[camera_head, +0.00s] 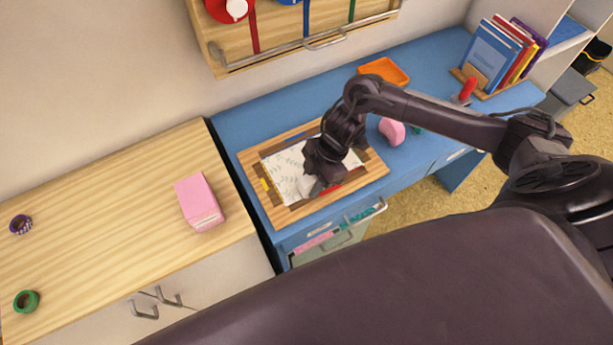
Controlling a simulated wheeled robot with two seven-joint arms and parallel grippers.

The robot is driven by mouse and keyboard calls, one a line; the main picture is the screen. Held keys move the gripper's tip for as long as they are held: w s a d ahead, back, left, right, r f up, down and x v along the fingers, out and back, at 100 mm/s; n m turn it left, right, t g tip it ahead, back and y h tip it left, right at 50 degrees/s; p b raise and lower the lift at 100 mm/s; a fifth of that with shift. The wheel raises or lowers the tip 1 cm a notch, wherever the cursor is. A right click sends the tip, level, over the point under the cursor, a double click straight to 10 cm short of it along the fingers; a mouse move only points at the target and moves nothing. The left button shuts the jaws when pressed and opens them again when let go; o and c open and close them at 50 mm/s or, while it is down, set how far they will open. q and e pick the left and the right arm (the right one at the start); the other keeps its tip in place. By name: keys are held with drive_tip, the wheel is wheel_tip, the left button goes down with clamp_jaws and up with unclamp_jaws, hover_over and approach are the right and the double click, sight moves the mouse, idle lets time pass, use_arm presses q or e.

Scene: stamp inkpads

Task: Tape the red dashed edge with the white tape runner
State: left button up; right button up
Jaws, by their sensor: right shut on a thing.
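A sheet of white paper (283,168) with a faint leafy pattern lies on a wooden board (259,203) on the blue desk. A red strip (331,189) shows at the sheet's near right edge; I cannot make out dashes. A yellow strip (265,185) marks the left edge. My right gripper (317,185) is over the near right part of the sheet, shut on a small white thing (306,185) that looks like the white tape runner. The hand hides much of it and part of the sheet. My left gripper is not in view.
An orange tray (384,70), a pink object (392,130) and a rack of books (492,55) stand on the blue desk (235,122). A pink box (199,201), a green tape roll (26,301) and a purple roll (21,224) are on the wooden counter.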

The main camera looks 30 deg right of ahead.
drive_tip(key=shift+w+d, duration=0.15)
drive_tip(key=shift+d, duration=6.25)
drive_tip(key=shift+w+d+b, duration=0.1)
drive_tip(key=shift+d+b, duration=0.45)
drive_tip(key=shift+d, duration=1.15)
wheel_tip(320, 180, up, 7)
drive_tip(key=p, duration=0.6)
